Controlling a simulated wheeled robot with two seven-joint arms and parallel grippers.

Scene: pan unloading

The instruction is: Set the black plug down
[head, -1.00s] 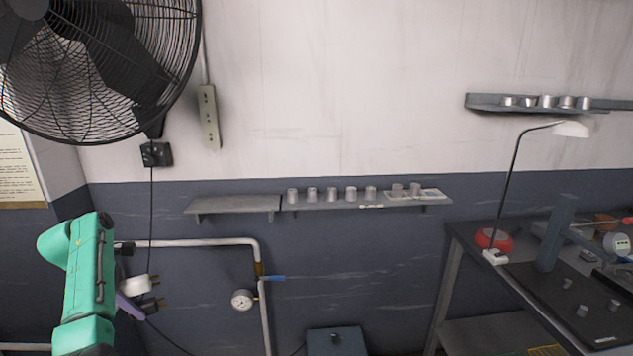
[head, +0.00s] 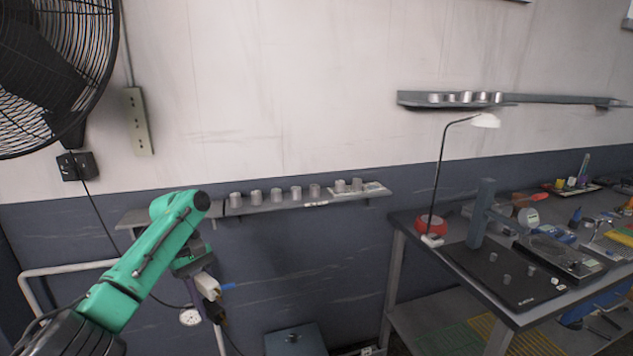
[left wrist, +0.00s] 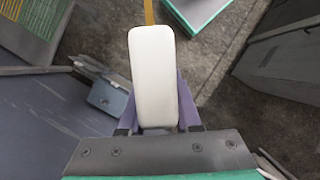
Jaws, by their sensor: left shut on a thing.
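My left gripper (head: 203,294) has purple fingers and is shut on a pale, rounded block-shaped body (head: 208,286), held out in front of the wall below the small shelf. A dark part shows just below it in the head view; I cannot tell whether it is the plug's black part. In the left wrist view the held white body (left wrist: 154,75) sits upright between the purple fingers (left wrist: 157,117). No clearly black plug shows in the grip there. My right gripper is not in view.
A wall shelf (head: 250,208) carries several metal cups. A workbench (head: 405,222) at the right holds a lamp (head: 484,121), a black mat (head: 497,282) and tools. A pipe (head: 70,267) with a gauge (head: 190,317) runs along the wall. A grey box (head: 295,338) stands low in front.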

